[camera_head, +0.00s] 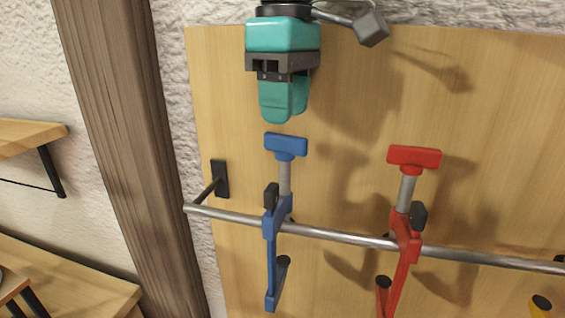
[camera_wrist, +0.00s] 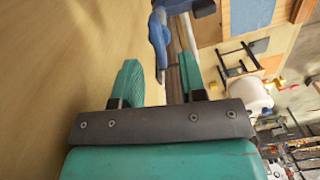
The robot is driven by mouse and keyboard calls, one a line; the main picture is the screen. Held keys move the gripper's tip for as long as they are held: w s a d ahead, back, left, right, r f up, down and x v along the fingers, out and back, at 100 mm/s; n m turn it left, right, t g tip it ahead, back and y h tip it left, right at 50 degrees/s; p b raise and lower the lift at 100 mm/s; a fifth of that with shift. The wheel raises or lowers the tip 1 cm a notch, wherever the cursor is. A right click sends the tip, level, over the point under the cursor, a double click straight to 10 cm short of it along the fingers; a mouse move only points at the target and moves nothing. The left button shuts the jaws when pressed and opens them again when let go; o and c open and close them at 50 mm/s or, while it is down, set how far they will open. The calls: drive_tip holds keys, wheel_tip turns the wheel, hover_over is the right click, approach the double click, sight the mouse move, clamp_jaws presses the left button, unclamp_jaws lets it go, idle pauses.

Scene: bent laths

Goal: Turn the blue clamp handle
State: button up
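The blue clamp has a flat T-shaped blue handle (camera_head: 286,145) on top of a grey screw (camera_head: 285,177). Its blue body (camera_head: 270,250) hangs on a metal rail in the head view. Blue clamp parts (camera_wrist: 158,40) also show at the top of the wrist view, but I cannot tell there which part is the handle. My teal gripper (camera_head: 285,115) points down just above the blue handle, with a small gap between them in the picture. In the wrist view my gripper (camera_wrist: 160,68) has its two fingers apart with nothing held between them.
A red clamp (camera_head: 403,235) with a red handle (camera_head: 413,157) stands to the right on the same rail (camera_head: 340,235). A wooden board (camera_head: 350,70) is behind, and a wooden post (camera_head: 125,150) stands left.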

sight(285, 135)
drive_tip(key=shift+f+b, duration=1.45)
drive_tip(key=shift+f, duration=0.65)
